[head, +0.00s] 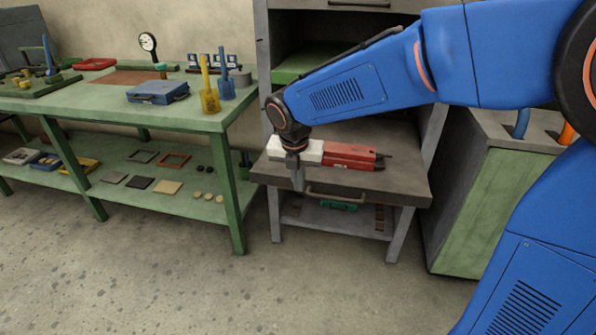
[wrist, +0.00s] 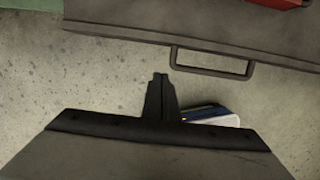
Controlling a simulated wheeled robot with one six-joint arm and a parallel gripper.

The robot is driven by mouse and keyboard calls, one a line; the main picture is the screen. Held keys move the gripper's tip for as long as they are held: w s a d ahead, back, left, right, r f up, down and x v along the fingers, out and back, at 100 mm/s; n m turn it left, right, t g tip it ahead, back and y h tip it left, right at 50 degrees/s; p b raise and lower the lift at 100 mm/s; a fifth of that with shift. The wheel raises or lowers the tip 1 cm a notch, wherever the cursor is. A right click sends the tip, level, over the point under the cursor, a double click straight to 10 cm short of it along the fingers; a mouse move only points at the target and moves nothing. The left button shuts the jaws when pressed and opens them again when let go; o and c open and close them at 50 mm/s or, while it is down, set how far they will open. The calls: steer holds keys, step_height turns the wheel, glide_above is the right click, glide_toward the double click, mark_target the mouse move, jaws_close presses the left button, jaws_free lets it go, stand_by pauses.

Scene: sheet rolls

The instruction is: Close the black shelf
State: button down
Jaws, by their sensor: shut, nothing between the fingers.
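The black shelf (head: 400,188) is a dark grey sliding board, pulled out of the cabinet towards me. Its front carries a bar handle (head: 345,199). In the wrist view the shelf (wrist: 130,25) crosses the top, with the handle (wrist: 212,73) sticking out from its edge. My gripper (head: 298,186) hangs downward at the shelf's front edge, left of the handle in the head view. In the wrist view my gripper's fingertips (wrist: 160,77) are together and empty, just left of the handle and apart from it.
A red tool (head: 350,156) lies on the shelf. A lower rack with a green item (head: 338,205) is below. A green workbench (head: 110,112) with tools stands to the left. A green-sided cabinet (head: 475,215) stands to the right. The floor in front is clear.

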steer(key=shift+w+d+f, duration=0.25)
steer(key=shift+w+f, duration=0.05)
steer(key=shift+w, duration=0.4)
steer(key=shift+w+d+f, duration=0.2)
steer(key=shift+w+f, duration=0.05)
steer(key=shift+w, duration=0.45)
steer(key=shift+w+d+f, duration=0.25)
steer(key=shift+w+f, duration=0.05)
steer(key=shift+w, duration=0.4)
